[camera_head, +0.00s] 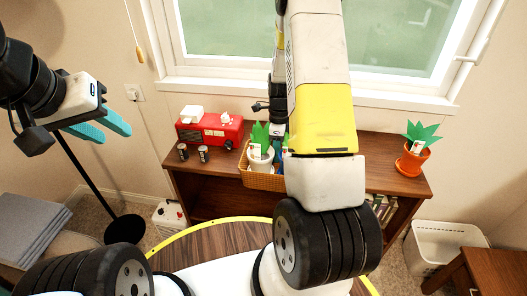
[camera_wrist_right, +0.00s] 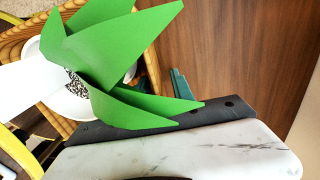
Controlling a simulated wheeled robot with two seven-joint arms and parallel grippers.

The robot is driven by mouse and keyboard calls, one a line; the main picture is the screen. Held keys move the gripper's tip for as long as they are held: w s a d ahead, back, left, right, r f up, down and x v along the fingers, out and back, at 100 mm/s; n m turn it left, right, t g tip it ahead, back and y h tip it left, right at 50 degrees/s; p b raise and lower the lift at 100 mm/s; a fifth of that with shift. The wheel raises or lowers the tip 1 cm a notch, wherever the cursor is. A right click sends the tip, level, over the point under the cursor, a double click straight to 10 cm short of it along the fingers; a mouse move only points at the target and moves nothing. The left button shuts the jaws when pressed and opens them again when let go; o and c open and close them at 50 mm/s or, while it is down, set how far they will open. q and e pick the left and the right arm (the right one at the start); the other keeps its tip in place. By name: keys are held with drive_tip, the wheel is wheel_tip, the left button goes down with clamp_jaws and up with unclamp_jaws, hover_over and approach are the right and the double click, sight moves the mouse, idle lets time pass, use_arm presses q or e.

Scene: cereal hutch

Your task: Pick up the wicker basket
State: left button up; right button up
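The wicker basket (camera_head: 263,181) stands at the front edge of the brown shelf top, its right side hidden behind my right arm. It holds a white pot (camera_head: 260,160) with green leaves and a white tag. In the right wrist view its woven rim (camera_wrist_right: 18,40) shows around the pot, with large leaves (camera_wrist_right: 115,50) covering much of it. My right gripper (camera_head: 280,150) is down at the basket's right side; one teal finger (camera_wrist_right: 181,86) shows beside the rim, the rest hidden by leaves. Whether it grips the rim is unclear. My left gripper (camera_head: 98,129) is open, empty, up at the left.
A red toy truck (camera_head: 210,128) and two small dark cans (camera_head: 193,153) stand left of the basket on the shelf (camera_head: 340,150). An orange potted plant (camera_head: 412,160) stands at the right end. A window is behind.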

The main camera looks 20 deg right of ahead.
drive_tip(key=shift+s+f, duration=0.1)
drive_tip(key=shift+f, duration=0.5)
clamp_jaws()
drive_tip(key=shift+r, duration=0.1)
idle(0.9)
